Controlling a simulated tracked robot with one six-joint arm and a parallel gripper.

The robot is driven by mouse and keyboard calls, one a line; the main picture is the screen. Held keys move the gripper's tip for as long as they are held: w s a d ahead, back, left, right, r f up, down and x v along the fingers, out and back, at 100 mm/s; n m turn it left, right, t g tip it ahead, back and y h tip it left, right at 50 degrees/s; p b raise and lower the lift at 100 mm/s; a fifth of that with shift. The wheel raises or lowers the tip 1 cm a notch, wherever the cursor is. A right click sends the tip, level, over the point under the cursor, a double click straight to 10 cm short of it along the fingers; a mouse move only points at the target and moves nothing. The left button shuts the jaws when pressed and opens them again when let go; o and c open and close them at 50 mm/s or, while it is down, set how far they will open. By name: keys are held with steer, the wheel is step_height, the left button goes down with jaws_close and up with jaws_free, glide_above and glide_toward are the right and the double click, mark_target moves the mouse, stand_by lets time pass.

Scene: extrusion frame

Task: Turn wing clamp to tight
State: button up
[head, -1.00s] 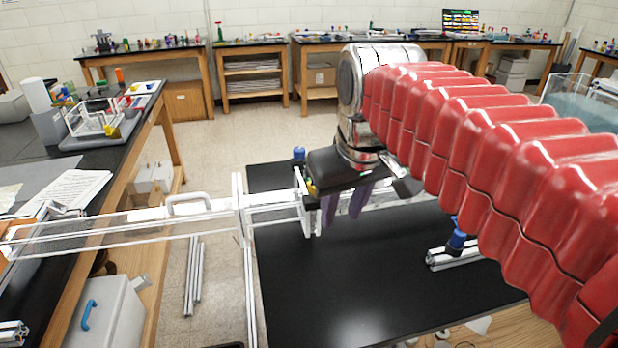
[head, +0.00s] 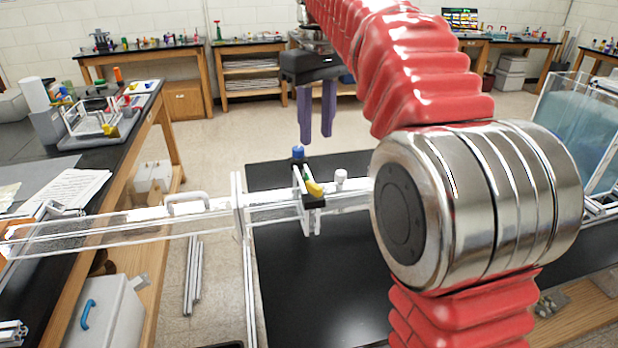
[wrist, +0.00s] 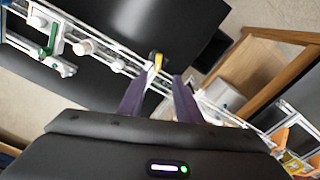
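A small yellow wing-shaped handle (head: 314,187) sits on a dark clamp body on the white extrusion frame (head: 270,208). A green part shows just beside it, and a blue knob (head: 298,152) stands just behind. My gripper (head: 316,137) hangs above the frame, its two purple fingers pointing down, apart and empty. In the wrist view the yellow handle (wrist: 156,61) appears just past the fingertips, nearer the left finger. My gripper (wrist: 164,75) is clear of it in the head view. I cannot tell whether the clamp is tight.
A black tabletop (head: 320,285) lies clear in front of the frame. A clear water tank (head: 585,125) stands at the right. A white handle (head: 187,200) rises from the rail at left. A green-handled clamp (wrist: 50,42) is at the wrist view's upper left.

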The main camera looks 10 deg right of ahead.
mark_target(313, 184)
steer(key=shift+w, duration=0.8)
step_height(313, 184, down, 14)
steer(key=shift+r, duration=0.1)
stand_by(0.7)
jaws_close()
steer(key=shift+a, duration=0.2)
steer(key=shift+d, duration=0.1)
